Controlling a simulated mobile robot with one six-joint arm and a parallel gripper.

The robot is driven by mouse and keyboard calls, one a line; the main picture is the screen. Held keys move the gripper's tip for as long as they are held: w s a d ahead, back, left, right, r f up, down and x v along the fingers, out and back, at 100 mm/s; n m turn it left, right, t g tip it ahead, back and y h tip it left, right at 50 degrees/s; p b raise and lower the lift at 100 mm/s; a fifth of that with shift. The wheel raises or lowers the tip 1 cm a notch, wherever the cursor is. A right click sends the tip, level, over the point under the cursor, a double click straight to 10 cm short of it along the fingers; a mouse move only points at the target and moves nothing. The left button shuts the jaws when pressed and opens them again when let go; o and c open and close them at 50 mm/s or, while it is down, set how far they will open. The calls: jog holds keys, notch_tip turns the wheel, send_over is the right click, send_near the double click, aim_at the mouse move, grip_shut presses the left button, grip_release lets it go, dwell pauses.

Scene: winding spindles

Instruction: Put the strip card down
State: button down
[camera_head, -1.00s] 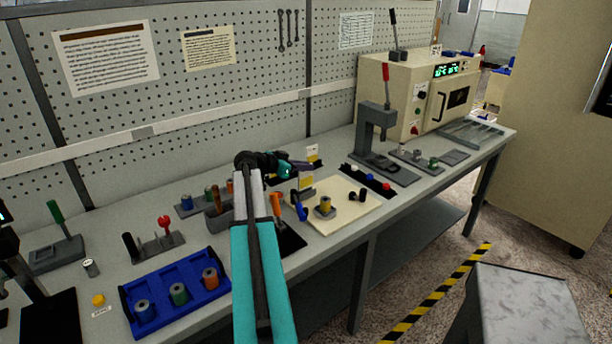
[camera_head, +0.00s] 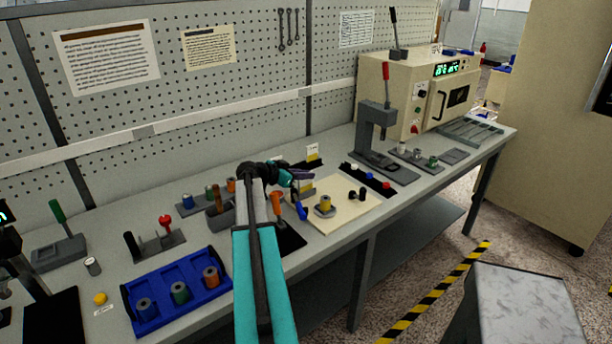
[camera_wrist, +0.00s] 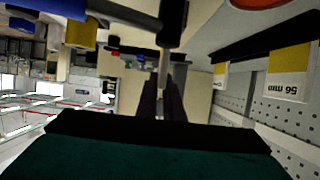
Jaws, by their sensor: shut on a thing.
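My gripper (camera_head: 303,178) is in the head view over the middle of the bench, beside the left edge of the cream board. In the wrist view my gripper (camera_wrist: 164,95) has its dark fingers shut on a thin grey piece (camera_wrist: 163,66), seen edge-on. I take it to be the strip card; its face is hidden. In the head view the card is too small and too covered by the gripper to make out. I cannot tell whether it touches anything below.
A cream board (camera_head: 345,211) with a yellow spool (camera_head: 325,206) lies to the gripper's right. A label card (camera_head: 313,150) stands behind it. A blue tray (camera_head: 190,313) with spools is at front left. An arbor press (camera_head: 373,140) stands further right.

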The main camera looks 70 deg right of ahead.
jog(key=c, duration=1.9)
grip_release()
jog(key=shift+r, duration=0.1)
jog(key=b+v, duration=0.4)
jog(key=v, duration=0.8)
